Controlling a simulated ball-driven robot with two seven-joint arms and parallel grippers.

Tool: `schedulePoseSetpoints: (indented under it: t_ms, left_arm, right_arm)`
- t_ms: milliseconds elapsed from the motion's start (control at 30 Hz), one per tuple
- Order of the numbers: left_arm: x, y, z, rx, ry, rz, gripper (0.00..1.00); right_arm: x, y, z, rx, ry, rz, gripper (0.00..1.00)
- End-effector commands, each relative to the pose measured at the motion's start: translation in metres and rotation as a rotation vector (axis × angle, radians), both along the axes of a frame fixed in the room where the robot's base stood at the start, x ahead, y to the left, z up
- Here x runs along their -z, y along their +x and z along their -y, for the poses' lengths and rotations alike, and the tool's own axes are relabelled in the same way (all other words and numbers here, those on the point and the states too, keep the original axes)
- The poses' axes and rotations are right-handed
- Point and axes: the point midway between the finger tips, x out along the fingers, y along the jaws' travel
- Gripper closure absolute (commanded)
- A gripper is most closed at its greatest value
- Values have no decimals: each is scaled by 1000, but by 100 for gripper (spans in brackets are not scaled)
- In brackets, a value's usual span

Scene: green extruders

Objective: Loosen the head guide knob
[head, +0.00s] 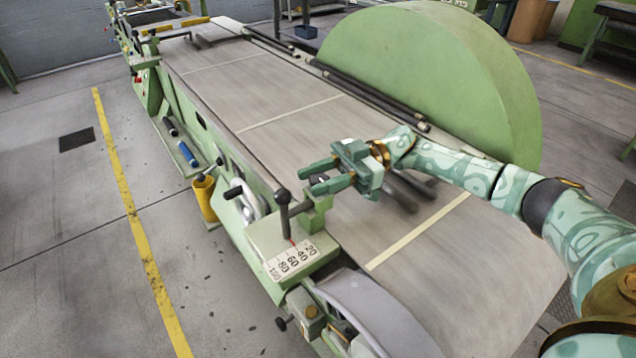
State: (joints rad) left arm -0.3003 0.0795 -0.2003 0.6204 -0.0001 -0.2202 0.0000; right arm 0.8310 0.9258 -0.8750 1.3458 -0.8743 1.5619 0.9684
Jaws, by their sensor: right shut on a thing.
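My right gripper (309,181) reaches in from the right over the near side of the green machine. Its two green fingers point left and are shut on a small dark knob (320,179), which I take to be the head guide knob. The fingers hide most of the knob. The knob is beside a green bracket (318,212) at the edge of the belt. My left gripper is not in view.
A dark upright lever (284,212) with a ball end stands just left of the gripper, by a numbered scale plate (292,262). The wide grey belt (290,125) runs to the back. A large green half-round guard (430,75) rises behind my right arm. Open floor lies left.

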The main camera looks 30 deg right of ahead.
Motion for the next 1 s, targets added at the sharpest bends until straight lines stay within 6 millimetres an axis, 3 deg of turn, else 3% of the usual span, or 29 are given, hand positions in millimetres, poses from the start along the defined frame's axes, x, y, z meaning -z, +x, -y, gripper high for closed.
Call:
schedulePoseSetpoints:
  t_ms: [400,433,500,833,1000]
  left_arm:
    - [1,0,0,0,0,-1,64]
    - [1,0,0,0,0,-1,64]
    - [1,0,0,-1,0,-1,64]
    - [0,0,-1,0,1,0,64]
    - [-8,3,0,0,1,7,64]
  right_arm:
    - [0,0,0,-7,-2,0,88]
    - [0,0,0,-7,-2,0,63]
    - [0,0,0,-7,-2,0,44]
    - [-3,0,0,-7,-1,1,44]
    - [-29,0,0,-7,-1,5,44]
